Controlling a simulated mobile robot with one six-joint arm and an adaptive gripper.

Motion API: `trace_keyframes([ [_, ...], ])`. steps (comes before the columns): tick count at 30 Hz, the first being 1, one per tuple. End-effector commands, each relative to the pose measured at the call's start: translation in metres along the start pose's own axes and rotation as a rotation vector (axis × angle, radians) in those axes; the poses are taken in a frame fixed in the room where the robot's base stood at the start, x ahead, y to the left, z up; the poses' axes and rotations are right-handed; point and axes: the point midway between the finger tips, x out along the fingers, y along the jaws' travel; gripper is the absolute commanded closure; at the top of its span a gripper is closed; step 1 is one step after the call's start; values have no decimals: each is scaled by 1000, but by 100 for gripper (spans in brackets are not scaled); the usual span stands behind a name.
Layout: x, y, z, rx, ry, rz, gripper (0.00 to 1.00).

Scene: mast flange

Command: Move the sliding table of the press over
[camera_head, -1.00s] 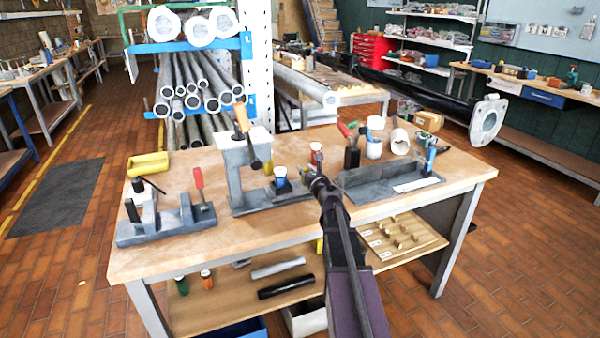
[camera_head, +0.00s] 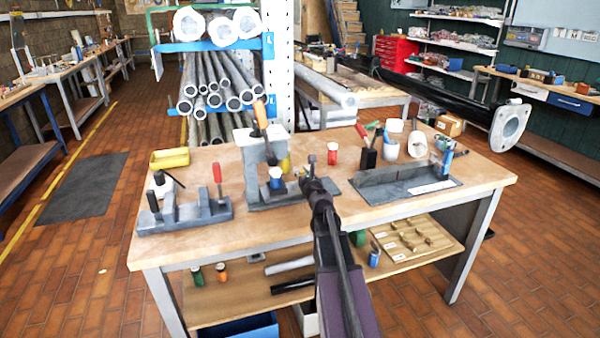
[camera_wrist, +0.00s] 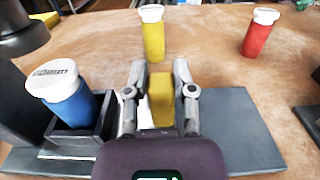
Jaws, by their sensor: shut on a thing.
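The grey press (camera_head: 252,165) stands mid-bench, with an orange-handled lever on top. Its sliding table shows in the wrist view as a dark holder (camera_wrist: 78,140) with a white-lidded blue jar (camera_wrist: 70,98) in it; the jar also shows in the head view (camera_head: 276,178). The dark press ram (camera_wrist: 22,32) is at the upper left, with the jar below it and nearer. My gripper (camera_wrist: 160,95) is right of the holder, its fingers shut on a yellow upright handle (camera_wrist: 161,100). The handle's join to the table is hidden by my gripper.
A yellow jar (camera_wrist: 152,35) stands just beyond my fingers and a red jar (camera_wrist: 260,32) farther right. A fixture with a red lever (camera_head: 190,210) is on the left of the bench, a grey tray (camera_head: 400,186) on the right. Bare wood (camera_head: 250,230) lies in front.

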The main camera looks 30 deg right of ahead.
Motion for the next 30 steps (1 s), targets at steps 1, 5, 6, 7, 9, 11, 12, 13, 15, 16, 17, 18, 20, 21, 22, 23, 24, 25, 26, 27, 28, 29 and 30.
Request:
trace_keyframes([
  [1,2,6,0,3,0,18,100],
  [5,2,3,0,3,0,17,100],
  [6,2,2,0,3,0,16,100],
  [7,2,1,0,3,0,15,100],
  [9,2,0,0,3,0,14,52],
  [11,2,-2,0,3,0,12,34],
  [12,1,-4,0,3,0,11,31],
  [13,1,-5,0,3,0,9,31],
  [15,0,-7,0,2,0,5,31],
  [16,0,-8,0,2,0,4,31],
  [17,0,-9,0,2,0,3,31],
  [18,0,-9,0,2,0,2,31],
  [20,-1,-9,0,2,0,1,31],
  [21,-2,-10,0,2,0,0,31],
  [22,-3,-11,0,2,0,-1,31],
  [23,-4,-11,0,2,0,-2,31],
  [24,-6,-11,0,1,0,-2,31],
  [25,-8,-11,0,1,0,-2,31],
  [26,-10,-11,0,1,0,-2,31],
  [27,-13,-11,0,1,0,-2,31],
  [28,-16,-11,0,1,0,-3,31],
  [29,-19,-11,0,2,0,-3,31],
  [30,-24,-10,0,2,0,-3,31],
])
